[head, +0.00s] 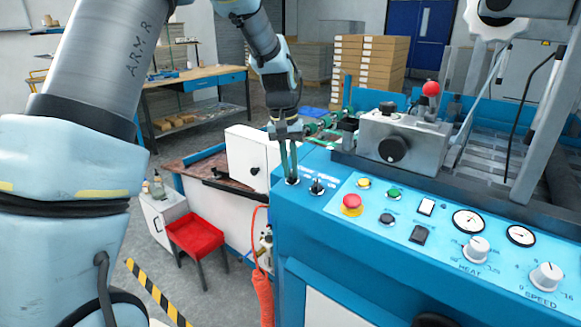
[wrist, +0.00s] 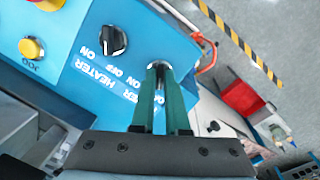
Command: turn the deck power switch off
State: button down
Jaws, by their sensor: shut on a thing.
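The deck power switch (head: 292,182) is at the near left corner of the blue machine panel. In the wrist view its pale round bezel (wrist: 159,64) shows at the fingertips, beside partly covered white lettering with ON and OFF. My gripper (head: 291,175) points down with its green fingers shut on the switch knob. In the wrist view the gripper (wrist: 158,78) covers most of the knob, so I cannot tell which way it points. The black heater switch (wrist: 113,41) is just beside it, untouched; it also shows in the head view (head: 317,187).
A red and yellow stop button (head: 352,204), a green button (head: 394,192) and dials stand to the right on the panel. A grey box with a black knob (head: 393,149) rises behind. A red stool (head: 196,236) is on the floor at left.

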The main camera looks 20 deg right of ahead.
jog(key=shift+s+a+f, duration=0.1)
jog(key=shift+f, duration=0.15)
jog(key=c, duration=0.9)
grip_release()
jog(key=shift+a, duration=0.1)
jog(key=shift+r, duration=0.2)
jog(key=r, duration=0.3)
jog(key=r+b, duration=0.1)
jog(key=r, duration=0.3)
jog(key=r+b, duration=0.1)
jog(key=r, duration=0.2)
jog(key=shift+w+a+r, duration=0.3)
jog(key=shift+r, duration=0.1)
